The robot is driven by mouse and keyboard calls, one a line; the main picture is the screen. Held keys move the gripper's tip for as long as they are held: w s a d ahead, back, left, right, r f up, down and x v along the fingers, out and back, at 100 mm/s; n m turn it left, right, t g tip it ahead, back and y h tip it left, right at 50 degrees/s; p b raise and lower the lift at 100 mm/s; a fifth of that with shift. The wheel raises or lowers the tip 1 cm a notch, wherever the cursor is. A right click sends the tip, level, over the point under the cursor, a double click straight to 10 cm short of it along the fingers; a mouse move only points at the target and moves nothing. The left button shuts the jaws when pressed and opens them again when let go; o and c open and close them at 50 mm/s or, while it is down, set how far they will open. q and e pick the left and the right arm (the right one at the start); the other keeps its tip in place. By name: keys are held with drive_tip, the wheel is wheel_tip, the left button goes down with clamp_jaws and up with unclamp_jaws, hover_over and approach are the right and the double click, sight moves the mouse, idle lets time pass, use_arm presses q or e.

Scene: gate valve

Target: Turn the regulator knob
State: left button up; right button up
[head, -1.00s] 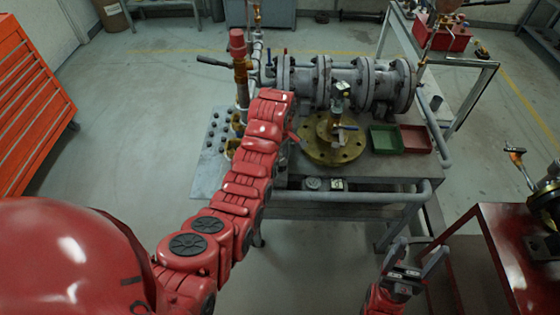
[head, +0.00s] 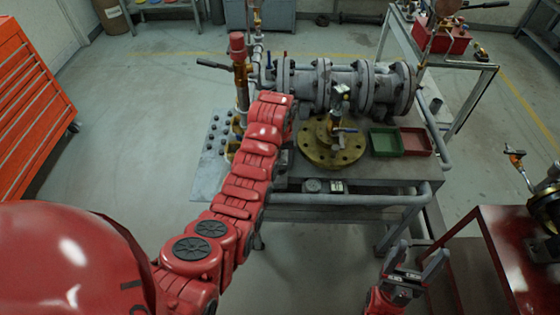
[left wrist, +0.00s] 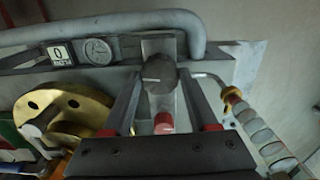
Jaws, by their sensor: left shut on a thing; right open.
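The regulator knob (left wrist: 160,76) shows in the left wrist view as a dark round piece in front of a grey upright block. My left gripper (left wrist: 157,82) is shut on it, one finger on each side. In the head view my red left arm reaches to the left part of the valve bench and hides the knob and most of the left gripper. My right gripper (head: 413,262) is open and empty, low in front of the bench's right side.
The bench (head: 385,178) carries a grey flanged valve (head: 340,85), a brass flange (head: 330,150), a green tray (head: 385,141) and a red tray (head: 416,141). A round gauge (left wrist: 97,51) sits near the knob. A red cart (head: 500,250) stands at the right.

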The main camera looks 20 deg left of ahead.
sight(280, 163)
use_arm(q)
drive_tip(key=shift+m, duration=0.9)
drive_tip(key=o, duration=1.4)
drive_tip(key=shift+c, duration=0.2)
drive_tip(key=shift+r, duration=0.1)
wheel_tip(280, 163, up, 17)
drive_tip(key=p, duration=1.7)
drive_tip(key=shift+r, duration=0.15)
